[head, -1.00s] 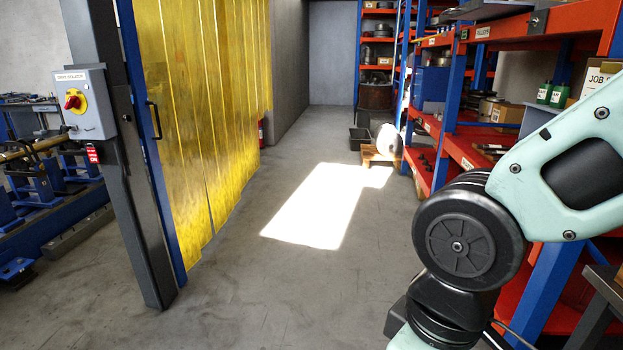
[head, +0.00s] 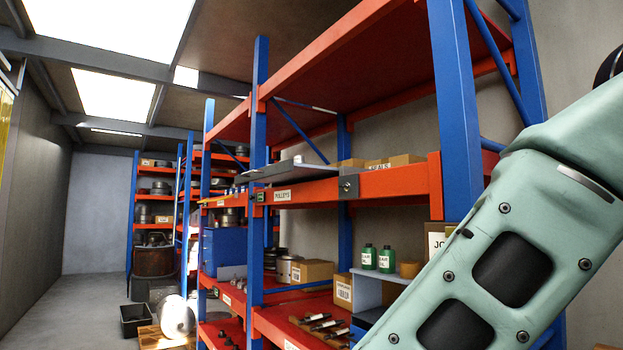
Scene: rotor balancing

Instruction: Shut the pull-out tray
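A flat grey tray (head: 287,170) sticks out over the front of the orange upper shelf beam (head: 385,184) in the head view. It appears to be the pull-out tray, and it stands out from the shelf. My arm crosses the right side of the picture. My gripper is outside the view.
Blue uprights (head: 459,110) frame the rack. Green bottles (head: 368,258), cardboard boxes (head: 312,271) and dark-ended parts (head: 320,322) occupy lower shelves. A black bin (head: 134,320) and a pallet (head: 160,340) stand on the aisle floor, which is clear at left.

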